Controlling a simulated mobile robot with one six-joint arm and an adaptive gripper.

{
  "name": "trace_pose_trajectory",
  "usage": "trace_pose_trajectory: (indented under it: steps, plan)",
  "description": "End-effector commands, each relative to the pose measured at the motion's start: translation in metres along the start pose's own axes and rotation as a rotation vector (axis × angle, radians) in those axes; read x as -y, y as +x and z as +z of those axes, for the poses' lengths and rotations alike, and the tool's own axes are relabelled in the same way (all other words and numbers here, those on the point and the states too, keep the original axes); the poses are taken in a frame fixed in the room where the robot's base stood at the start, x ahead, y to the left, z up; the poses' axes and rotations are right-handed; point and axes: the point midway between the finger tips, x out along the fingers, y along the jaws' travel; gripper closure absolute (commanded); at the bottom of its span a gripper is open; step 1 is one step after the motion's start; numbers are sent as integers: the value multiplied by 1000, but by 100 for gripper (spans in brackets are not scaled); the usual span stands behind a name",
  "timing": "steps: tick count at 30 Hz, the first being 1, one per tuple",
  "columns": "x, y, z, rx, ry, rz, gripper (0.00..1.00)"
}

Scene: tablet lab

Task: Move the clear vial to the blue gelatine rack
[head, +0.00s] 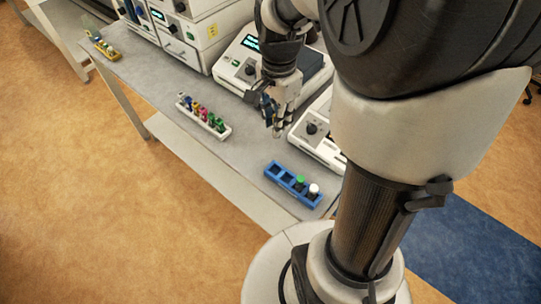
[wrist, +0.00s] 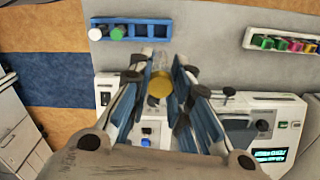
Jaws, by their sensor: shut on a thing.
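The clear vial (wrist: 160,64) has a see-through body and a gold cap. In the wrist view it sits between the blue-padded fingers of my gripper (wrist: 160,88), which is shut on it. In the head view my gripper (head: 277,124) hangs above the bench, and the vial is too small to make out clearly. The blue gelatine rack (head: 272,174) lies near the bench's front right end, in front of my gripper and apart from it. It holds a green-capped and a white-capped vial at its right end; its left slots look empty. The rack also shows in the wrist view (wrist: 157,42).
A white rack (head: 226,134) with several coloured vials stands left of my gripper. A yellow rack (head: 113,56) is at the far left end of the bench (head: 160,85). Instruments (head: 240,70) line the back. Bare bench lies between the white and blue racks.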

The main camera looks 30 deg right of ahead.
Motion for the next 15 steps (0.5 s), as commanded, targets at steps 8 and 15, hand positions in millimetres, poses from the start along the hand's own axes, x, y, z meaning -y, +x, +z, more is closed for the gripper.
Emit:
trace_pose_trajectory:
  steps: [8, 15]
  plan:
    - [-2, 78, 1, 3, 0, 7, 100]
    - [-1, 134, 1, 2, -2, 5, 100]
